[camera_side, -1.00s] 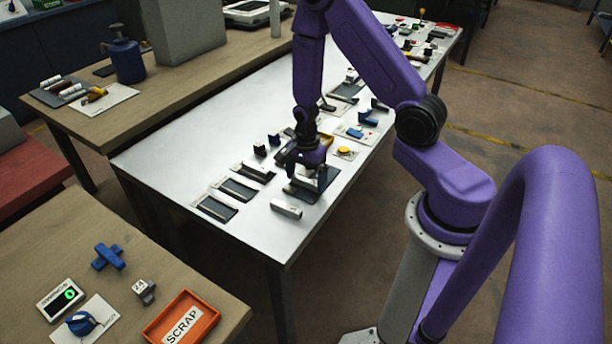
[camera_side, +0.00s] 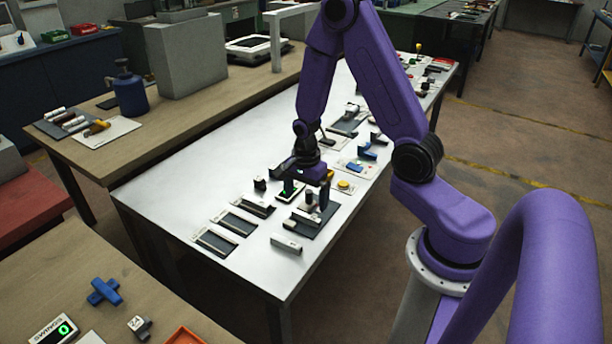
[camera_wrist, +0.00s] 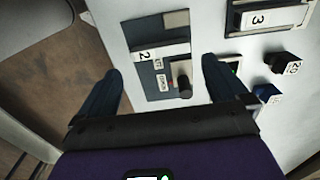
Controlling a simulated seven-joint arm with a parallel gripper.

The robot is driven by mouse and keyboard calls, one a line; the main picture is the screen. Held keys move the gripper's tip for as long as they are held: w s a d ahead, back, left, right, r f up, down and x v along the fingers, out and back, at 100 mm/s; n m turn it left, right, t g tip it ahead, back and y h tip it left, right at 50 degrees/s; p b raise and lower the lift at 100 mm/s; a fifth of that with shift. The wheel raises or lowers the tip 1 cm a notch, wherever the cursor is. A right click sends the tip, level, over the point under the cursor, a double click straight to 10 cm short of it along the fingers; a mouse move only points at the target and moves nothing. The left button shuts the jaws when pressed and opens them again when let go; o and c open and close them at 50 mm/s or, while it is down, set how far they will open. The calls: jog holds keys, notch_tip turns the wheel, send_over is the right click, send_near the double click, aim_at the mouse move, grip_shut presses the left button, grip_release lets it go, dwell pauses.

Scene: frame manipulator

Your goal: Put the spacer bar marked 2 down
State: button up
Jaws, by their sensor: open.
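The spacer bar marked 2 (camera_wrist: 144,55) shows its white numbered label in the wrist view, lying on a dark plate (camera_wrist: 150,84). My gripper (camera_wrist: 160,66) is open above it, with one finger to each side and clear space between fingers and bar. A grey block with a black knob (camera_wrist: 184,82) stands on the same plate beside the bar. In the side view my gripper (camera_side: 308,182) is above the dark plate (camera_side: 325,222). The bar's number cannot be read there, and my gripper partly hides the area behind the plate.
A bar marked 3 (camera_wrist: 258,18) sits in a tray at upper right in the wrist view. A black block marked 20 (camera_wrist: 286,64) stands below it. In the side view, a pale bar (camera_side: 286,244) lies in front of the plate, and empty-looking trays (camera_side: 215,242) lie left. The table's near left is bare.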

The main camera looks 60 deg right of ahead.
aim_at(306, 215)
jog(key=s+a+r+n, duration=0.2)
jog(key=a+r+n, duration=0.45)
jog(key=r, duration=0.35)
jog(key=s+a+r+n, duration=0.3)
jog(key=s+n, duration=0.6)
jog(key=n, duration=0.3)
jog(key=s+a+r+n, duration=0.4)
jog(key=s+n, duration=0.5)
jog(key=n, duration=0.3)
jog(key=shift+s+a, duration=0.2)
jog(key=shift+s, duration=0.15)
